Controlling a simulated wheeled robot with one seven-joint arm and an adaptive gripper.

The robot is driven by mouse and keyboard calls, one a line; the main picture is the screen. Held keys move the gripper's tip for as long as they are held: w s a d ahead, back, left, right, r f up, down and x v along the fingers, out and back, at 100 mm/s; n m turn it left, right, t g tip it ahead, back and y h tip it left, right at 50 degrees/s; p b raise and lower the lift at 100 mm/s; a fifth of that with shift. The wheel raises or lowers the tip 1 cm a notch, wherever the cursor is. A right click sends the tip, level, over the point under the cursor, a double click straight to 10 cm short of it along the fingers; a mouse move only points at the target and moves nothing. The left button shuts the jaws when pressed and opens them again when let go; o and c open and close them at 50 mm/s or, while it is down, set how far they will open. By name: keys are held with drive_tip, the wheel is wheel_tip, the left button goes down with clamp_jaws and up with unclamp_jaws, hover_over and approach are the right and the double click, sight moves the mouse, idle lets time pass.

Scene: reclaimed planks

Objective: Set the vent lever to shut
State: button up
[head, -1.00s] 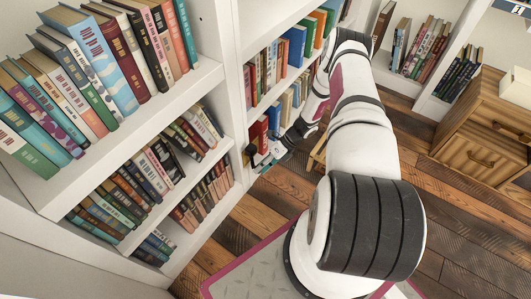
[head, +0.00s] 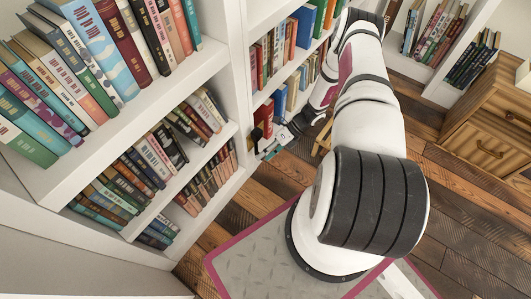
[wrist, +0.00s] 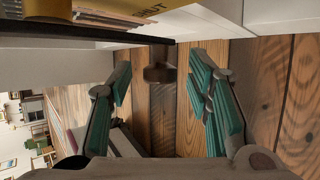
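In the wrist view, a dark lever bar (wrist: 110,36) runs across the top and ends in a dark knob (wrist: 160,74). A yellow label (wrist: 150,8) above it shows letters ending in "HUT"; its left part is cut off or hidden. My gripper (wrist: 162,88) is open, with its teal-padded fingers on either side of the knob. I cannot tell whether either finger touches it. In the head view my gripper (head: 272,150) is small, at the bookshelf's edge beside the lower shelves, and the lever is hard to make out there.
A white bookshelf (head: 190,68) full of books stands on the left. A wooden drawer cabinet (head: 490,125) stands at the right. A wooden object (head: 322,140) shows partly behind my arm. The plank floor (head: 455,195) is clear at the lower right.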

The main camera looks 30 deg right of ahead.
drive_tip(key=v, duration=1.2)
drive_tip(key=shift+d, duration=0.1)
idle(0.4)
